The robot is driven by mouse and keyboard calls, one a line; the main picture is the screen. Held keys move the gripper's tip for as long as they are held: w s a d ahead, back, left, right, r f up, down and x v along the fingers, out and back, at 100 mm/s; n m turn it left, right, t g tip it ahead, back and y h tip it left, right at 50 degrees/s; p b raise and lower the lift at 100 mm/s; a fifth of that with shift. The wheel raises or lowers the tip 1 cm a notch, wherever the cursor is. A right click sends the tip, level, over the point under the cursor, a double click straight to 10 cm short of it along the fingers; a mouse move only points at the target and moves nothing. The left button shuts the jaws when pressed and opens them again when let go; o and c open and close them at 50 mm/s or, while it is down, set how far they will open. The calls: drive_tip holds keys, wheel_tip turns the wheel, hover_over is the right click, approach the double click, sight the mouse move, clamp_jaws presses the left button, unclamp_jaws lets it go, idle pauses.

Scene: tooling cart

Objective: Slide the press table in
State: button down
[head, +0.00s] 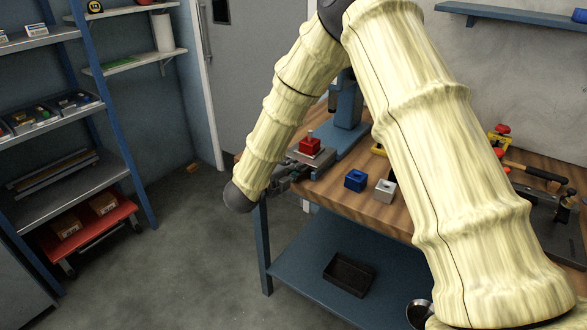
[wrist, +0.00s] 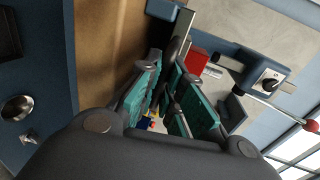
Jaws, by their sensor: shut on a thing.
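The blue press (head: 345,125) stands at the left end of the wooden workbench. Its press table, a grey sliding plate (head: 322,158), sticks out toward the bench's left front edge and carries a red block (head: 309,146). My gripper (head: 286,174) is at the front end of this table, partly hidden by my arm. In the wrist view, the teal-padded fingers of my gripper (wrist: 172,92) are closed around the near part of the press table; the exact grip is hard to see. The red block also shows there (wrist: 198,61), just beyond the fingers, with the press (wrist: 255,76) behind.
A blue block (head: 355,180) and a pale grey block (head: 385,191) sit on the workbench (head: 345,200) right of the press table. A dark tray (head: 348,272) lies on the lower shelf. Shelving (head: 75,185) stands at left, with clear floor between.

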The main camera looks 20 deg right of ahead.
sight(310, 154)
drive_tip(key=x, duration=0.3)
drive_tip(key=r+b+x, duration=0.1)
drive_tip(key=x, duration=0.2)
drive_tip(key=r+b+x, duration=0.1)
drive_tip(key=x, duration=0.2)
drive_tip(key=shift+w+d, duration=0.2)
drive_tip(key=shift+d, duration=0.05)
drive_tip(key=c, duration=1.5)
unclamp_jaws()
drive_tip(key=shift+f, duration=0.1)
drive_tip(key=shift+c, duration=0.2)
drive_tip(key=v, duration=1.2)
